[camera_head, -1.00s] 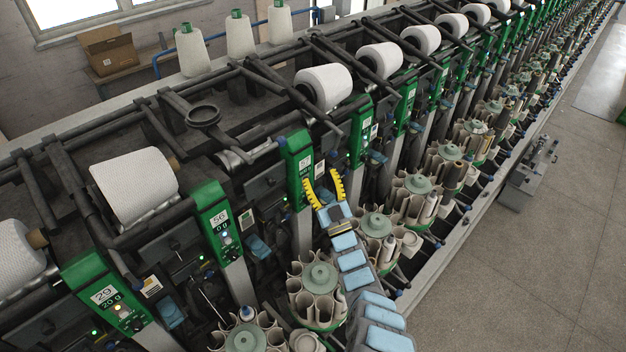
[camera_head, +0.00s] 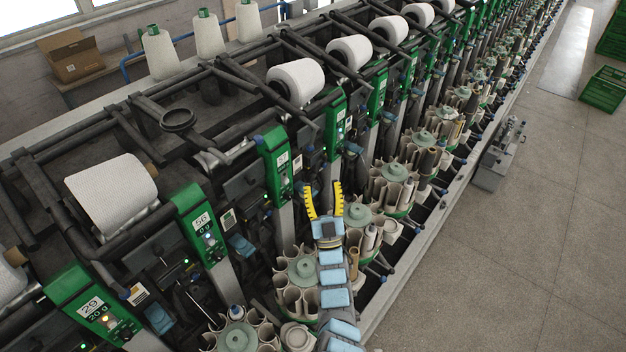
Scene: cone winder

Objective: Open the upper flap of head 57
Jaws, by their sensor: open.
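The green panel of a winding head (camera_head: 277,165) stands left of the middle; its small label seems to read 57. A blue knob shows at its top, and small lights on its face. Which part is its upper flap I cannot tell; a dark plate (camera_head: 243,184) sits just left of the panel. My gripper (camera_head: 323,187) has yellow fingers spread apart with nothing between them. It is to the right of the panel's lower end and points up the picture, apart from the panel as far as I can see.
Head 56 (camera_head: 201,222) and another green head (camera_head: 92,304) stand to the left. Round bobbin magazines (camera_head: 301,270) line the front near my arm. Yarn cones (camera_head: 112,190) sit along the top.

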